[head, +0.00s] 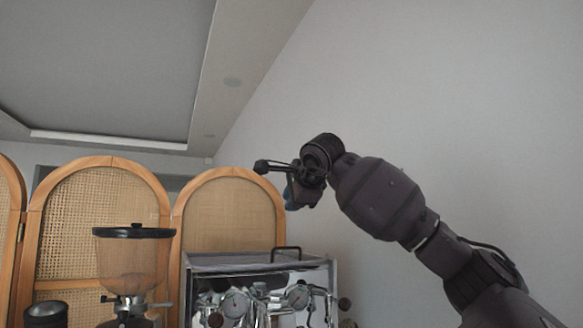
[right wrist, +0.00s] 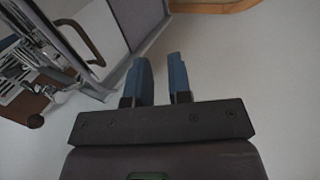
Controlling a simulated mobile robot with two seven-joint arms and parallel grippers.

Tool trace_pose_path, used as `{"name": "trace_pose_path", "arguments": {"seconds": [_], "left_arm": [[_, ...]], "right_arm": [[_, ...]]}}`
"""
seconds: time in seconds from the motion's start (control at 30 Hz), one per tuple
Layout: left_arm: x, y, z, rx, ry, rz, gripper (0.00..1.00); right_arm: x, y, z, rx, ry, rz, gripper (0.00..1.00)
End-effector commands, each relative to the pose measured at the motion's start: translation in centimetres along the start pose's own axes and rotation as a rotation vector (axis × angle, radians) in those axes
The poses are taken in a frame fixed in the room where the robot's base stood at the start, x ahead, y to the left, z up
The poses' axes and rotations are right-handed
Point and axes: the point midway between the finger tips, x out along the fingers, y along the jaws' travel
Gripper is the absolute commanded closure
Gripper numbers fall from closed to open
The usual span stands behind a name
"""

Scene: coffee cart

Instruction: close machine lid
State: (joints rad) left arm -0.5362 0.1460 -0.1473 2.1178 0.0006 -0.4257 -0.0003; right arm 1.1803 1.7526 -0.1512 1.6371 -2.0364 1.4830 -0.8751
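The espresso machine (head: 258,290) stands at the bottom middle of the head view, with chrome fittings and gauges on its front. A dark handle (head: 286,249) stands up at the right of its top; I cannot tell the lid's exact angle. My right gripper (head: 291,200) is above the machine's right part, apart from it. In the right wrist view its two blue fingers (right wrist: 160,65) are parted with nothing between them. The machine's metal body (right wrist: 75,60) and a brown handle (right wrist: 83,36) show at the upper left there. My left gripper is out of view.
A coffee grinder (head: 133,265) with a dark-lidded hopper stands left of the machine. A dark cylinder (head: 44,313) is at the lower left. A wood and cane screen (head: 228,212) stands behind. The space right of the machine is open up to the plain wall.

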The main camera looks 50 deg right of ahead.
Motion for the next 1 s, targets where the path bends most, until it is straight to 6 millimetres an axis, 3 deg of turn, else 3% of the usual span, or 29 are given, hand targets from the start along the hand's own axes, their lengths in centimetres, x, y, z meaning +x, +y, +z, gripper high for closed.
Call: {"name": "trace_pose_path", "arguments": {"seconds": [0.33,0.6,1.0], "left_arm": [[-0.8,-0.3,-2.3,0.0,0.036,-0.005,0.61],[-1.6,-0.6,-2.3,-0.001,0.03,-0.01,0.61],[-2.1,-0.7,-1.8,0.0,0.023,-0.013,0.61]], "right_arm": [[-2.4,-3.7,-0.1,0.006,-0.004,-0.009,0.81],[-3.7,-6.6,0.0,0.004,-0.003,-0.007,0.81],[-3.8,-7.4,0.2,-0.002,0.001,0.0,0.81]]}}
